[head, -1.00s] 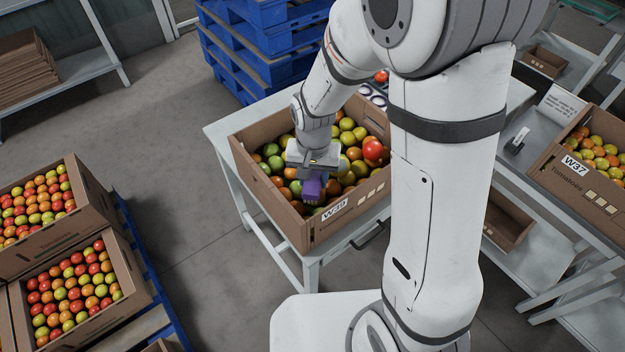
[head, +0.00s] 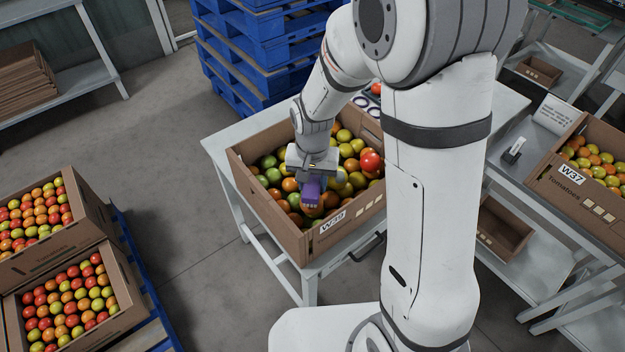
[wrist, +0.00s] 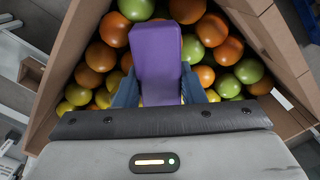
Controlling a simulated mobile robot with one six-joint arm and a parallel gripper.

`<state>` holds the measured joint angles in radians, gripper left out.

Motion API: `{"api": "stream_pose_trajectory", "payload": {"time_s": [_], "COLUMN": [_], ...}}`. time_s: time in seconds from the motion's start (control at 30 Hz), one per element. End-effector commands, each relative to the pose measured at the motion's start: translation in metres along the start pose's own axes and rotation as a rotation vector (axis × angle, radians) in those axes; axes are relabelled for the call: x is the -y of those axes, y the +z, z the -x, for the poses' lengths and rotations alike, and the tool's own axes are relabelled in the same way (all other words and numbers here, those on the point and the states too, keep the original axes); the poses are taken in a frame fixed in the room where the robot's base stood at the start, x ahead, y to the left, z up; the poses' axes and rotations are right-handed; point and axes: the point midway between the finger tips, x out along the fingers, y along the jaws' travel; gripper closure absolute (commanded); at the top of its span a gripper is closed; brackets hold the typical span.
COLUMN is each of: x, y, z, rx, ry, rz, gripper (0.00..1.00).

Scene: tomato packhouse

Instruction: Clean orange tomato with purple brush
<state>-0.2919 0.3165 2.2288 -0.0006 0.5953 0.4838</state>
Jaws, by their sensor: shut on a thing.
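My gripper (head: 311,176) is shut on the purple brush (head: 311,190) and holds it over the box marked W39 (head: 286,240). In the wrist view the purple brush (wrist: 158,62) lies between the blue fingers of my gripper (wrist: 160,92) and points into the box. Its bristle side is hidden. Several orange tomatoes lie in the box among green, yellow and red ones. I cannot tell whether the brush touches a tomato.
The box's cardboard walls (wrist: 284,45) stand close around my gripper. The box is on a white table (head: 218,150). Another tomato box, W37 (head: 560,190), stands at the right. Tomato boxes on a pallet (head: 90,215) stand at the left, and blue pallets (head: 262,50) are stacked behind.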

Motion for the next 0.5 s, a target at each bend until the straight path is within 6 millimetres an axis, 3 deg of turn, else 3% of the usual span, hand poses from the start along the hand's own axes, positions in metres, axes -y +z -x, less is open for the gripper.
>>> {"api": "stream_pose_trajectory", "payload": {"time_s": [0.5], "x": [0.000], "y": [0.027], "z": [0.000], "rx": [0.000], "ry": [0.000], "rz": [0.001], "gripper": [0.82]}}
